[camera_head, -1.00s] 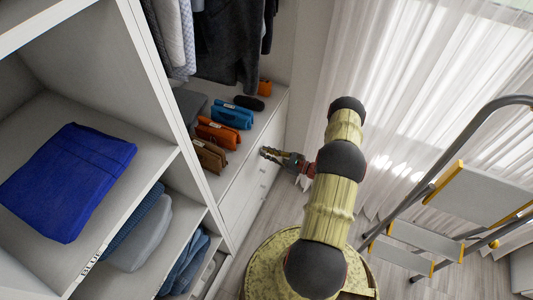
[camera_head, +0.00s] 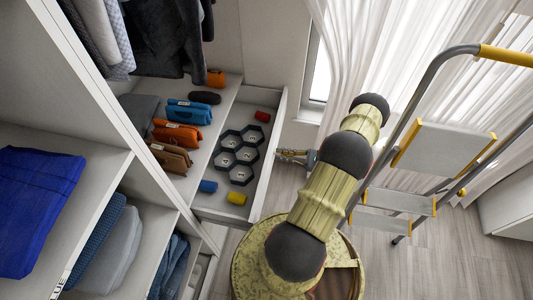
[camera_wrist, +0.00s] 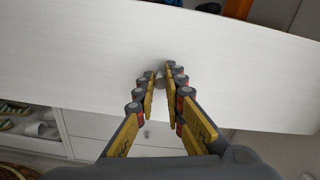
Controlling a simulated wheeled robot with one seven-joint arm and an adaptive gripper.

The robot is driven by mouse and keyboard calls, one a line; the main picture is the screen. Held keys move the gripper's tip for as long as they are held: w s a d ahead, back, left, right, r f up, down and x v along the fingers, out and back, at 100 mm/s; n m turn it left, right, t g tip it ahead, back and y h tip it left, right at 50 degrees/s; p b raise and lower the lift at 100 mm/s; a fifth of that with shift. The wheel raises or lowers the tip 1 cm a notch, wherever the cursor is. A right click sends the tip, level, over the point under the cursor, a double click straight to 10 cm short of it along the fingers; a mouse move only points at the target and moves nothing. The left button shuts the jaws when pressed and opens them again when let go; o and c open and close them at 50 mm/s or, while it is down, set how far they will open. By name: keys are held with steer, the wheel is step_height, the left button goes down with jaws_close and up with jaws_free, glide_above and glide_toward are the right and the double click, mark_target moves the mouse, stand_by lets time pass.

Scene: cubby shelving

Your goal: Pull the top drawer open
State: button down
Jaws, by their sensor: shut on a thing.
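The top drawer (camera_head: 262,178) stands pulled out from under the shelf in the head view, with its inside showing. It holds a dark hexagonal organizer (camera_head: 237,155), a red roll, a blue roll and a yellow roll. My gripper (camera_head: 281,154) is at the drawer's front, on its outer side. In the wrist view the white drawer front (camera_wrist: 85,60) runs across the picture. There my gripper (camera_wrist: 160,82) is shut on a small round knob (camera_wrist: 160,77) on that front. The fingers partly hide the knob.
Orange, blue and brown folded items (camera_head: 176,135) lie on the shelf above the drawer. A step ladder (camera_head: 440,150) stands at the right by the curtains (camera_head: 400,45). Shelves with a blue folded garment (camera_head: 38,200) are at the left. Some wooden floor (camera_head: 460,255) is clear.

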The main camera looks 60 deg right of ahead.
steer(key=shift+b+v, duration=0.3)
steer(key=shift+v, duration=1.95)
steer(key=shift+w+d+r, duration=0.1)
steer(key=shift+d+r, duration=0.05)
steer(key=c, duration=2)
jaws_free()
steer(key=shift+r, duration=0.15)
steer(key=shift+o, duration=0.9)
steer(key=shift+d+r, duration=0.15)
steer(key=shift+r, duration=0.15)
step_height(320, 180, up, 9)
steer(key=shift+a, duration=0.3)
steer(key=shift+f, duration=0.1)
